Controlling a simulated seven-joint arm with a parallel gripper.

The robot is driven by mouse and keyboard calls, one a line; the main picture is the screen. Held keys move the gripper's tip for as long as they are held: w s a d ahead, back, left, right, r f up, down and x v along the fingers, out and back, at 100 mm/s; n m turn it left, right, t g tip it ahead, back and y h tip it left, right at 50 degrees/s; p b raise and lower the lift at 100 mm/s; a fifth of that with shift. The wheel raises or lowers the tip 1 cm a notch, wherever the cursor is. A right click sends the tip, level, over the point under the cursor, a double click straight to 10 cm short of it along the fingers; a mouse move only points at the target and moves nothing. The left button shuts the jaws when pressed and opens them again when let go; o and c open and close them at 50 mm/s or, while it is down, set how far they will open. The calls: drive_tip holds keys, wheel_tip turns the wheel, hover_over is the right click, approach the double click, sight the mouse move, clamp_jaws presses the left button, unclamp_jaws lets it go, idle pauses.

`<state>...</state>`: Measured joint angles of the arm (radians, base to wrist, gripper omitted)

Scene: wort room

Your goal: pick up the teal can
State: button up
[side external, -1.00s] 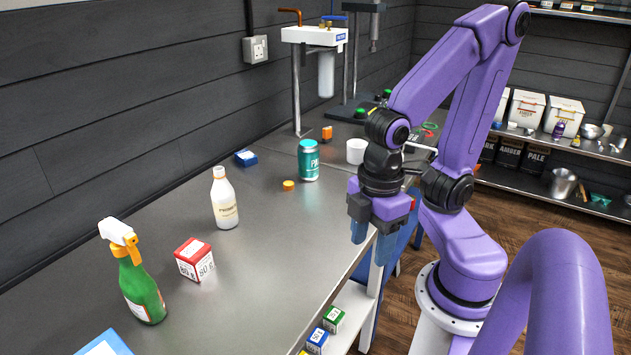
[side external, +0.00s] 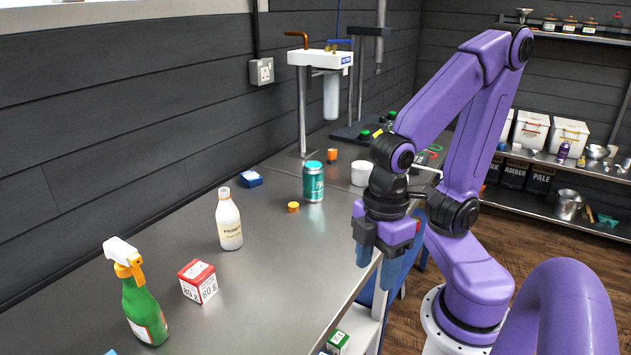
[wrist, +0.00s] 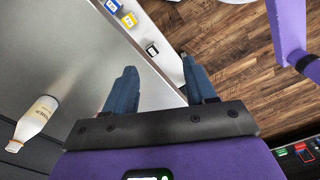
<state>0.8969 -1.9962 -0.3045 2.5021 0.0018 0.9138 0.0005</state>
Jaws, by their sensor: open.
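The teal can (side external: 313,182) stands upright on the grey metal counter (side external: 262,275), toward its far end in the side view. It is not in the wrist view. My gripper (side external: 377,262) points down beside the counter's right edge, nearer the camera and to the right of the can, clear of it. In the wrist view its two blue fingers (wrist: 160,72) are apart with nothing between them but the counter edge and what lies below.
A red-and-white box (side external: 198,281) and green spray bottle (side external: 144,305) are nearer. Small boxes (wrist: 128,20) sit on a lower shelf.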

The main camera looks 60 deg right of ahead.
drive_tip(key=o, duration=0.8)
drive_tip(key=n+t+h, duration=0.4)
drive_tip(key=n+h, duration=0.2)
drive_tip(key=h, duration=1.1)
approach(311, 189)
drive_tip(key=s+a+r, duration=0.4)
drive_tip(key=s, duration=0.2)
drive_tip(key=w+f+n+t, duration=0.1)
drive_tip(key=w+d+f+n+t, duration=0.1)
drive_tip(key=f, duration=0.1)
drive_tip(key=w+d+f+n, duration=0.1)
drive_tip(key=n, duration=0.1)
drive_tip(key=shift+w+d+f+t, duration=0.2)
drive_tip(key=shift+w+f+t, duration=0.1)
drive_tip(key=shift+t, duration=0.1)
drive_tip(key=x, duration=1.2)
drive_tip(key=shift+r+x, duration=0.2)
drive_tip(key=shift+x, duration=1.1)
drive_tip(key=shift+r+x, duration=0.2)
drive_tip(key=shift+x, duration=1.15)
